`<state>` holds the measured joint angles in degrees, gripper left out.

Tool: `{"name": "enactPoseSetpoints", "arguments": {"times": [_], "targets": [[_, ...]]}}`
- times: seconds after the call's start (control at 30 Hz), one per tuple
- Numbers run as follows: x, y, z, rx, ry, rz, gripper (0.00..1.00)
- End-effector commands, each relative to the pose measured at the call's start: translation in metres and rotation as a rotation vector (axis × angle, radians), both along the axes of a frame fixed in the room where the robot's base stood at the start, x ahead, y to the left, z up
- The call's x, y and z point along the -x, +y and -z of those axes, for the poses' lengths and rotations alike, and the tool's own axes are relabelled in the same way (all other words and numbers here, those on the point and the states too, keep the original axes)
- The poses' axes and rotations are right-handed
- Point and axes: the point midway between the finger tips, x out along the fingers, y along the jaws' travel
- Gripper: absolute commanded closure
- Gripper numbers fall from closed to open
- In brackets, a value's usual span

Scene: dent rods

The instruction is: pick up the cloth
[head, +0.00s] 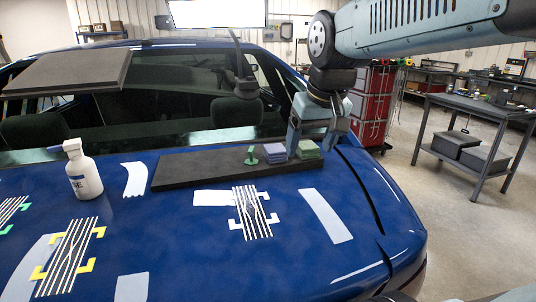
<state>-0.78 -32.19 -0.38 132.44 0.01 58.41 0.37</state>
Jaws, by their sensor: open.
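Two small folded stacks that look like cloths lie on a long dark mat (200,170) on the blue car hood. The fingers partly cover the green cloth. I cannot tell whether they touch it.
A small green stand (251,156) is left of the cloths. A white spray bottle (85,174) stands at the left. Rod sets (252,212) and pale strips (325,215) lie on the hood (180,240). A grey workbench (480,110) is at right.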

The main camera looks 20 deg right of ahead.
Motion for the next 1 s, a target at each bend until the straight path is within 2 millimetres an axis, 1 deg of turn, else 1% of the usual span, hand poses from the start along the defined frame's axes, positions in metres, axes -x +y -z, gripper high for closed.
{"name": "enactPoseSetpoints", "arguments": {"times": [0.03, 0.2, 0.33, 0.5, 0.6, 0.7, 0.83, 1.0], "targets": [[-0.014, 0.000, -0.006, -0.001, 0.024, -0.001, 0.23], [-0.056, 0.002, -0.023, -0.002, 0.103, 0.000, 0.23], [-0.090, 0.003, -0.032, -0.002, 0.163, -0.001, 0.23], [-0.135, 0.006, -0.039, 0.000, 0.240, -0.002, 0.23], [-0.160, 0.008, -0.040, 0.001, 0.285, -0.001, 0.23], [-0.181, 0.010, -0.039, 0.003, 0.323, -0.001, 0.23], [-0.201, 0.011, -0.038, 0.005, 0.355, 0.000, 0.23], [-0.210, 0.012, -0.034, 0.006, 0.373, 0.000, 0.23]]}}
